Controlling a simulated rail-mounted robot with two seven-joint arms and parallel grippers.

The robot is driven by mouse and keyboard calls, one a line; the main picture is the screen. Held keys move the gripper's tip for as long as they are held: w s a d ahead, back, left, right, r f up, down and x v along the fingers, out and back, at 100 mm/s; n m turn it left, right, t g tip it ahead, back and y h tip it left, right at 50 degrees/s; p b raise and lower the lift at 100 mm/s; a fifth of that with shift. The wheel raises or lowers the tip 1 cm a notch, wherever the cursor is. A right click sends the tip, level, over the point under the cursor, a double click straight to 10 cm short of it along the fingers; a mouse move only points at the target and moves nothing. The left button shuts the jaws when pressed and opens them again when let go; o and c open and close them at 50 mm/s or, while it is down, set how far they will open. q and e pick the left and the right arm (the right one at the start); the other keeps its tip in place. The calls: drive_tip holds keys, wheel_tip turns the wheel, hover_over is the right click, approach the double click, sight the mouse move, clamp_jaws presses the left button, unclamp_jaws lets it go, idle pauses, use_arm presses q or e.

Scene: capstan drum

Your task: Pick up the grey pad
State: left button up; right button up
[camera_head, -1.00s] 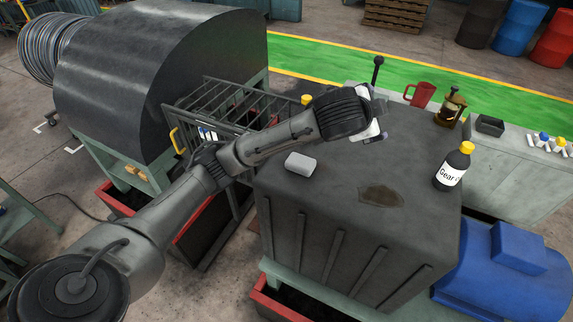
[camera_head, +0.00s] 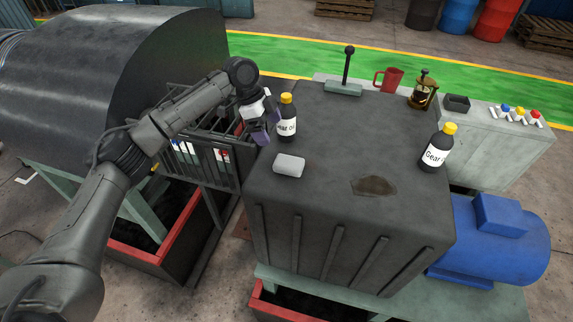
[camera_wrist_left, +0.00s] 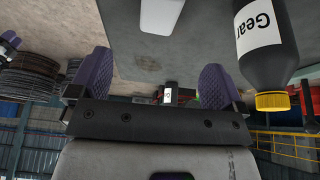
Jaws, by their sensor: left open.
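The grey pad (camera_head: 289,165) is a small light block with rounded corners. It lies flat on the dark gearbox top (camera_head: 330,130), near the left edge. In the left wrist view the pad (camera_wrist_left: 161,14) shows at the top, cut by the frame, beyond the fingers. My left gripper (camera_head: 268,130) is open with nothing between its purple fingers. It is just left of and behind the pad, apart from it, and close to a gear oil bottle (camera_head: 287,120). In the left wrist view my left gripper (camera_wrist_left: 160,85) has its fingers wide apart.
The near oil bottle, also in the left wrist view (camera_wrist_left: 265,45), stands behind the pad. A second bottle (camera_head: 437,149) stands at the right, beyond a brown oil stain (camera_head: 374,186). A barred guard (camera_head: 205,150) is left of the gearbox. The top in front of the pad is clear.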

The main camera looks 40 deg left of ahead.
sight(287, 161)
use_arm(q)
drive_tip(key=p+x, duration=0.1)
drive_tip(key=x, duration=0.7)
drive_tip(key=shift+f, duration=0.15)
drive_tip(key=shift+w+d+f+p, duration=0.15)
drive_tip(key=shift+d+f+p, duration=0.15)
drive_tip(key=shift+p, duration=0.35)
drive_tip(key=p+x, duration=0.1)
drive_tip(key=x, duration=0.2)
drive_tip(key=shift+d+f, duration=0.15)
drive_tip(key=shift+w+d+f, duration=0.1)
drive_tip(key=shift+d+f, duration=0.05)
drive_tip(key=shift+f, duration=0.45)
drive_tip(key=c, duration=1.1)
drive_tip(key=shift+r, duration=0.1)
